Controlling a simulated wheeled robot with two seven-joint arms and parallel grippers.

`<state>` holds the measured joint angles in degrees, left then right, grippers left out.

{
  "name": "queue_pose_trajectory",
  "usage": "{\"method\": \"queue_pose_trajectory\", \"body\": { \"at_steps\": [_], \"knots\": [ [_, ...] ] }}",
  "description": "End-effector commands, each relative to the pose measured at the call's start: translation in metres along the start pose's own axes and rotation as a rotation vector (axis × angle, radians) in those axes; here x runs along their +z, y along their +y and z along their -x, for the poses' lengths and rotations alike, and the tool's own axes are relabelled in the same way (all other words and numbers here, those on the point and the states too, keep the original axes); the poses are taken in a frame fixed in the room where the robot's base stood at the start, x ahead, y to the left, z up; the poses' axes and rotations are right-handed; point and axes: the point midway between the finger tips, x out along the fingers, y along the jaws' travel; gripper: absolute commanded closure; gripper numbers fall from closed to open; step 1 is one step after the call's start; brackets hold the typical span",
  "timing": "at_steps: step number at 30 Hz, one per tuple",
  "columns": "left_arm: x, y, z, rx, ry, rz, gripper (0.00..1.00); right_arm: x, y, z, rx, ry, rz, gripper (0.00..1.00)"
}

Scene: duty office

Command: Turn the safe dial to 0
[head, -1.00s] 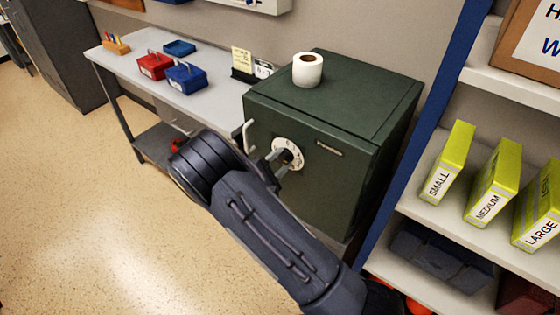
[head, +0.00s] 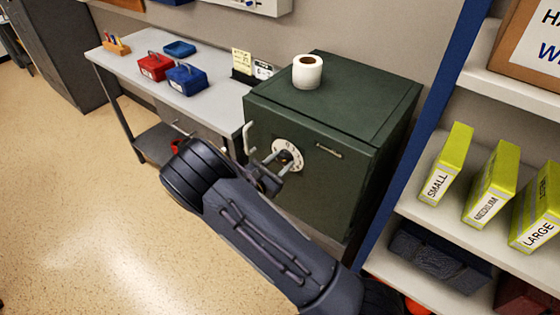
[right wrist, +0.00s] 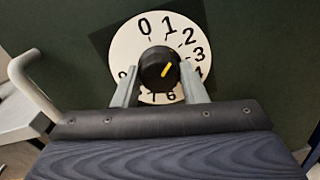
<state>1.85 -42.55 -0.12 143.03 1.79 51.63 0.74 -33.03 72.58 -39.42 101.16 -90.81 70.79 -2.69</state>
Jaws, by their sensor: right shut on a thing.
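The dark green safe (head: 330,190) has a white number dial (head: 276,149) with a black knob (right wrist: 160,68) on its front door. In the right wrist view the white dial plate (right wrist: 122,52) shows 0 at upper left of the knob, then 1, 2 and 3 going right. The knob's yellow pointer aims up and right, between 1 and 2 and nearer 2. My right gripper (head: 286,159) is at the dial, shut on the knob, with one finger on each side. The fingers and palm hide some lower numbers. My left gripper is out of view.
A bar handle (head: 248,137) sticks out at the safe's left edge, close to my right gripper. A paper roll (head: 308,72) stands on top. A table (head: 128,68) with red and blue boxes is at left, shelves (head: 450,195) at right.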

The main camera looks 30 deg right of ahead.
Motion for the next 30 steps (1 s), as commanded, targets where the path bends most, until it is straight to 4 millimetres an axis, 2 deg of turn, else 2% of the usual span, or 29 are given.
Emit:
{"method": "queue_pose_trajectory", "body": {
  "at_steps": [18,30],
  "knots": [
    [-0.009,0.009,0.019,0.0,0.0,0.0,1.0,0.001,0.0,0.0,-0.001,0.001,0.569,0.84],
    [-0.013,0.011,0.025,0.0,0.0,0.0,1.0,0.001,0.0,0.0,0.0,0.0,0.795,0.84]
  ]
}}
